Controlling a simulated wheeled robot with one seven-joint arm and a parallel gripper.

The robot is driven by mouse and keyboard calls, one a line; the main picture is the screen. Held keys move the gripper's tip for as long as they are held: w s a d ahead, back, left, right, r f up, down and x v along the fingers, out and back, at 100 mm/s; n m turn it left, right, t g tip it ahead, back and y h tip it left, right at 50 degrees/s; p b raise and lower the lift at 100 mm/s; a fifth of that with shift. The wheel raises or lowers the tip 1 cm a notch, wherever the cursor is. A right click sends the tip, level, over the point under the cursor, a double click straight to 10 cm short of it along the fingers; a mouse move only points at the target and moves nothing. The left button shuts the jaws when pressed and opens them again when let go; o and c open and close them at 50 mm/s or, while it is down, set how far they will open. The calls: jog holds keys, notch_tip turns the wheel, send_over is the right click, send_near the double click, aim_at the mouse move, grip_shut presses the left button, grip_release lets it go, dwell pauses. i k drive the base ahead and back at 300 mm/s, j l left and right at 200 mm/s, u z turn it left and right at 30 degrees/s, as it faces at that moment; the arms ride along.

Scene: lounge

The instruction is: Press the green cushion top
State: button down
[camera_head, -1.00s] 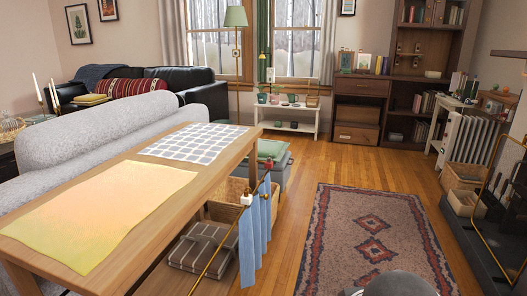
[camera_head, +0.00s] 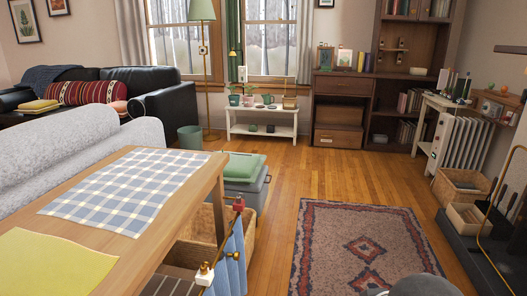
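A green cushion top (camera_head: 244,167) lies on a grey storage box (camera_head: 247,190), just past the far end of the wooden table, in the middle of the view. It looks flat and slightly padded. The table's far corner stands in front of part of the box. My gripper is not in view. Only a grey rounded part of my own body shows at the bottom edge.
The wooden table (camera_head: 205,193) with a checked cloth (camera_head: 125,193) fills the left front. Blue cloths (camera_head: 230,262) hang on a rail at its side. A patterned rug (camera_head: 363,249) lies right. Bare wood floor (camera_head: 300,172) is open between box and rug.

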aim_at(243, 166)
jog(key=i, duration=1.2)
jog(key=i+l, duration=0.1)
jog(key=i, duration=1.1)
jog(key=i+l+u, duration=0.1)
jog(key=i+u, duration=0.25)
jog(key=i, duration=0.2)
jog(key=i+l+u, duration=0.3)
jog(key=i, duration=0.25)
